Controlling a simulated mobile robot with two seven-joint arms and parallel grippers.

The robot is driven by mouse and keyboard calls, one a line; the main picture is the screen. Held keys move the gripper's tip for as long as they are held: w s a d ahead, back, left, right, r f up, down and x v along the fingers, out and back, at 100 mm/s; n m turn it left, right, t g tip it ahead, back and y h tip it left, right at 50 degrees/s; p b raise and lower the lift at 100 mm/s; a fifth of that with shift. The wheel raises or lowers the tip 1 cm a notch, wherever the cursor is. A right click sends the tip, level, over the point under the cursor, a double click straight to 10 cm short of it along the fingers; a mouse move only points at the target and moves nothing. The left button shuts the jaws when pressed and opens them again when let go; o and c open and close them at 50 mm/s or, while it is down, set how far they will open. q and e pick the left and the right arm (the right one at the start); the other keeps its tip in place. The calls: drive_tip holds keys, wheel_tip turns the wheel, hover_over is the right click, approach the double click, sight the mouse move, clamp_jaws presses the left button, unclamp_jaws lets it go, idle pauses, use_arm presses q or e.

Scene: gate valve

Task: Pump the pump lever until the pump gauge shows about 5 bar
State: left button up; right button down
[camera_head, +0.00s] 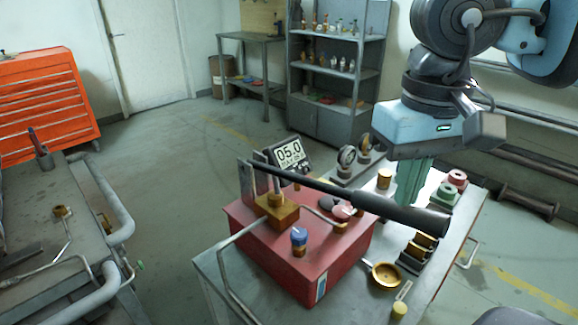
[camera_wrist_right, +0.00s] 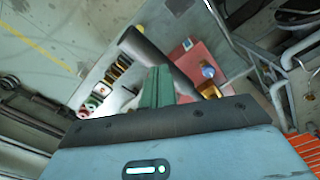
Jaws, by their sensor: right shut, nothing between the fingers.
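The red pump box (camera_head: 310,250) stands on a grey bench, with a brass pump block on top. The black pump lever (camera_head: 350,197) slopes from the block down to the right and ends in a thick grip; it also shows in the right wrist view (camera_wrist_right: 158,57). My left gripper is out of view.
A blue knob (camera_head: 299,237) sits on the box front. A brass cup (camera_head: 386,274) and racks of brass, green and red parts lie right of the box. Two dial gauges (camera_head: 347,158) stand behind. A cart with grey pipes (camera_head: 120,215) stands left across open floor.

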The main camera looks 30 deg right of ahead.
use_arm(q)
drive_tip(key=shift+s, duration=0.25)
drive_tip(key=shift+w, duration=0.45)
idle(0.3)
use_arm(e)
drive_tip(key=shift+r+p, duration=1.55)
drive_tip(key=shift+r, duration=1.05)
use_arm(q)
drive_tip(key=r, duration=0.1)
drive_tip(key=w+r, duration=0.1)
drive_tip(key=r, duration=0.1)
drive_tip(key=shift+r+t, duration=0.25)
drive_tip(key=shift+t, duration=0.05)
use_arm(e)
drive_tip(key=shift+f, duration=0.1)
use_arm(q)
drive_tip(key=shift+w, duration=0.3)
